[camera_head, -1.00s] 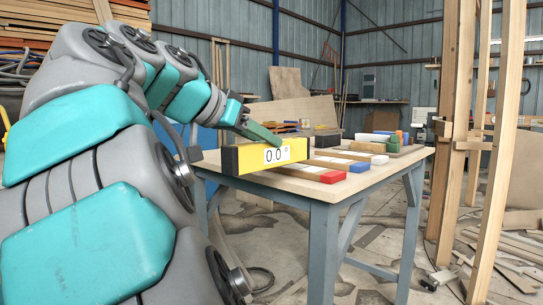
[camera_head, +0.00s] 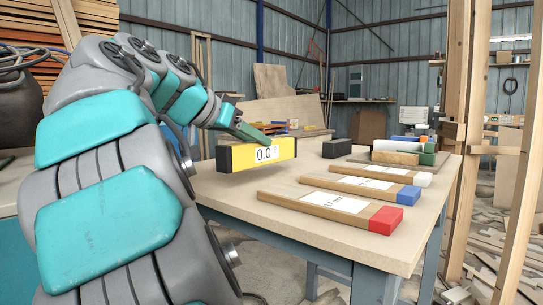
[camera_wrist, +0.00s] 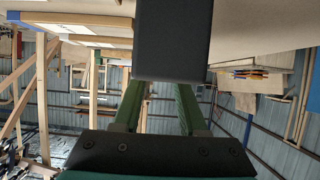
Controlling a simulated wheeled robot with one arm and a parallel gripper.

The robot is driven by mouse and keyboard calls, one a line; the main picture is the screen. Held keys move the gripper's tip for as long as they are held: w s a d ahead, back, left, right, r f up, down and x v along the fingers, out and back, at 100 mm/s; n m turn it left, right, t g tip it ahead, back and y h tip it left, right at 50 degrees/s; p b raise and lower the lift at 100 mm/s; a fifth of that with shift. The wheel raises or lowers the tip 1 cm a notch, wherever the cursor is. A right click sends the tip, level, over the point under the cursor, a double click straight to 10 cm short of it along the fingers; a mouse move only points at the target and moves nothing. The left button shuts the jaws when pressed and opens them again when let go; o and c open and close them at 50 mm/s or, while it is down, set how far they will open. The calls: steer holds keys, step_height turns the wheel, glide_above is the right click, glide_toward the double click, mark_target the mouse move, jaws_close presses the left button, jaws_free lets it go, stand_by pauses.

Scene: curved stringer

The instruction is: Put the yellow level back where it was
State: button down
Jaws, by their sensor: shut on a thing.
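The yellow level (camera_head: 282,150) has black ends and a display reading 0.0°. My gripper (camera_head: 262,136) is shut on it from above and behind. The level looks horizontal and is held at the left part of the workbench (camera_head: 290,228); its exact gap above the top is hard to judge. In the wrist view a dark block-like part of the level (camera_wrist: 174,40) sits at the ends of the two green fingers (camera_wrist: 157,88) and hides their tips.
Three wooden pieces with white labels lie on the bench, with red (camera_head: 385,219), blue (camera_head: 408,195) and white (camera_head: 422,179) ends. A black block (camera_head: 337,148) and several boxes (camera_head: 402,148) stand at the back. Wooden posts (camera_head: 465,120) rise at right. The bench's front left is clear.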

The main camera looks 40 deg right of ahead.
steer(key=w+d, duration=0.1)
steer(key=d, duration=0.2)
steer(key=w+d, duration=0.2)
steer(key=d, duration=0.1)
steer(key=w+d+f+p, duration=0.1)
steer(key=d, duration=0.3)
steer(key=shift+w+d, duration=0.1)
steer(key=shift+w, duration=0.15)
steer(key=shift+f, duration=1.75)
steer(key=shift+f+b, duration=0.25)
steer(key=shift+b, duration=0.2)
steer(key=shift+c, duration=2.2)
jaws_free()
steer(key=shift+r, duration=0.2)
steer(key=shift+a+r+p, duration=0.15)
steer(key=shift+a+p, duration=0.05)
steer(key=shift+p, duration=0.1)
steer(key=w+v, duration=0.1)
steer(key=v, duration=1)
steer(key=shift+s+a, duration=0.35)
steer(key=shift+s, duration=0.15)
steer(key=shift+r, duration=0.1)
